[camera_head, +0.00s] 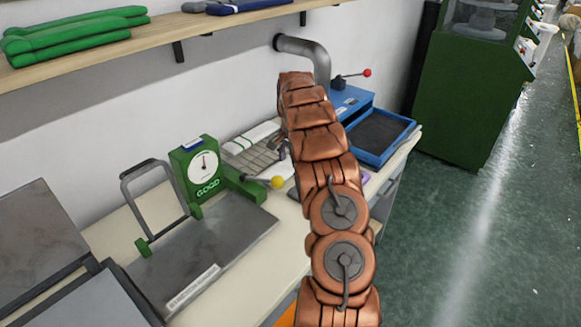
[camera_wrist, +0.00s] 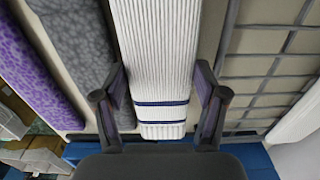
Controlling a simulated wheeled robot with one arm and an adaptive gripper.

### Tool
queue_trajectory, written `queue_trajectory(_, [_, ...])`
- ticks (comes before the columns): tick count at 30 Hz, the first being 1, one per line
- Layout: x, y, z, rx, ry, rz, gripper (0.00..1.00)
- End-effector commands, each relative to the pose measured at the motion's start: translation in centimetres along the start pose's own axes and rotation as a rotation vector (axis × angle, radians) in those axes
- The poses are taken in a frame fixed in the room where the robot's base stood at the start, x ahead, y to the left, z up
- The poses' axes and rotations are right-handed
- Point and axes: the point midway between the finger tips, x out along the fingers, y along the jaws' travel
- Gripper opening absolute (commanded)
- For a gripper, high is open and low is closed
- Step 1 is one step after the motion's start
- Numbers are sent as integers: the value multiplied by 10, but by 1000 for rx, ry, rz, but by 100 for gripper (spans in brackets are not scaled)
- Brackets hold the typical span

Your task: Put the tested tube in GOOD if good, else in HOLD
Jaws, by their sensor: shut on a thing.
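In the wrist view, my gripper (camera_wrist: 160,82) is shut on a white ribbed knitted tube (camera_wrist: 153,40) with dark blue bands near its lower end. One finger is on each side of the tube. In the head view, my copper-coloured arm hides the gripper. I cannot make out a container marked HOLD.
A wire rack (camera_wrist: 275,72) is right of the tube; grey (camera_wrist: 70,45) and purple (camera_wrist: 32,65) fabric pieces lie left. A blue tray (camera_head: 408,139) with dark lining is at the bench's right end. A grey plate (camera_head: 215,243) lies before the tester. Green rolls (camera_head: 75,38) sit on the shelf above.

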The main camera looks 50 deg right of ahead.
Motion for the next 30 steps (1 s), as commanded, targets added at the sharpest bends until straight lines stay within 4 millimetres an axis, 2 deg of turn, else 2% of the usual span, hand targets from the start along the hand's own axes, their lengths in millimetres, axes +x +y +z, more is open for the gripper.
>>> queue_trajectory(7, [31,2,1,0,-5,4,46])
queue_trajectory(18, [35,0,1,-1,-2,2,46])
queue_trajectory(19, [34,1,1,-1,-2,2,75])
queue_trajectory(21, [34,1,1,-1,-2,2,82])
queue_trajectory(30, [33,1,1,-1,-2,2,82])
